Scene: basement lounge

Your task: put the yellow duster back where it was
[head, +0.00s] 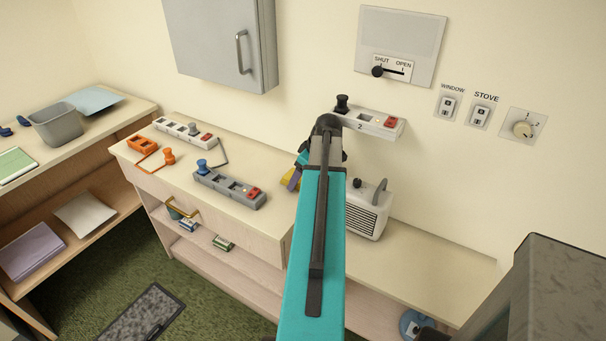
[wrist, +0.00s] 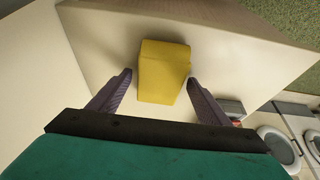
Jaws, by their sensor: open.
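The yellow duster (wrist: 163,70) shows in the wrist view as a plain yellow block on a pale cream surface. My gripper (wrist: 159,78) is open, with one purple finger on each side of the duster. The fingertips are close to its sides; whether they touch it I cannot tell. In the head view a small bit of yellow (head: 287,176) shows beside my gripper (head: 294,180), left of my teal arm. The arm hides most of that spot.
Power strips (head: 230,189) and an orange-plugged cord (head: 150,150) lie on the counter left of my arm. A white heater (head: 367,210) stands just right of it. A numbered power strip (head: 368,121) sits behind. The counter at right (head: 440,265) is largely clear.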

